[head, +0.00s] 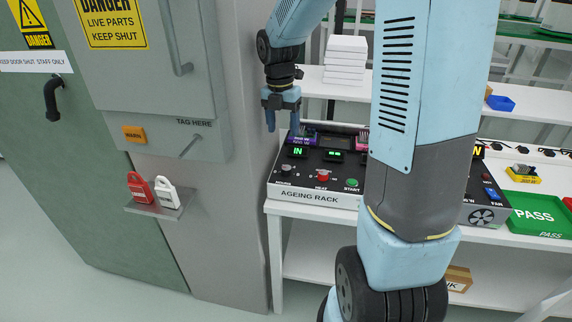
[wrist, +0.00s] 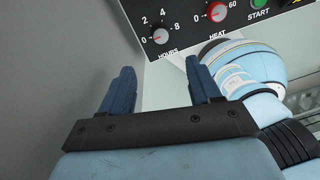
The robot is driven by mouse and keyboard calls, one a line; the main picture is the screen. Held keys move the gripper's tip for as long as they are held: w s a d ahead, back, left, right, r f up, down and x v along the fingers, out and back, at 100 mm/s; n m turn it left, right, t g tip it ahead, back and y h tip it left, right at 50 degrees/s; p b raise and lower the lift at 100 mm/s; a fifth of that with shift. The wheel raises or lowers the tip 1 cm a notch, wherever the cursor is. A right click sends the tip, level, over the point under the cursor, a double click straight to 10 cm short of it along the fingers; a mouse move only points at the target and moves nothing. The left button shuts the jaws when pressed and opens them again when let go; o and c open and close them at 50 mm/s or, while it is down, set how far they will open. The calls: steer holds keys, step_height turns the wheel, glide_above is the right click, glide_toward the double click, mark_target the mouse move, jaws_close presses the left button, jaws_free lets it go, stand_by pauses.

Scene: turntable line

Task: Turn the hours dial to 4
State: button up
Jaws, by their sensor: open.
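The hours dial (wrist: 160,37) is a small dark knob on the black panel of the ageing rack (head: 318,197). In the wrist view its scale reads 0, 2, 4 and 8, and its red mark seems to point towards 0. In the head view the hours dial (head: 286,168) sits at the left end of the panel. My gripper (head: 282,122) is open and empty, fingers down, above the rack's back left corner. In the wrist view my gripper (wrist: 160,66) has its fingers apart, with the dial beyond the tips, not touched.
The red heat knob (head: 323,175) and green start button (head: 352,183) lie right of the dial. Lit displays (head: 298,152) are behind it. A grey cabinet wall (head: 237,200) stands close on the left. My own arm hides the rack's right part.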

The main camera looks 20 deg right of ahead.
mark_target(286, 167)
steer(key=f, duration=1.3)
steer(key=shift+s+d+f, duration=0.2)
steer(key=shift+s+d, duration=0.1)
steer(key=shift+c, duration=0.2)
steer(key=c, duration=1)
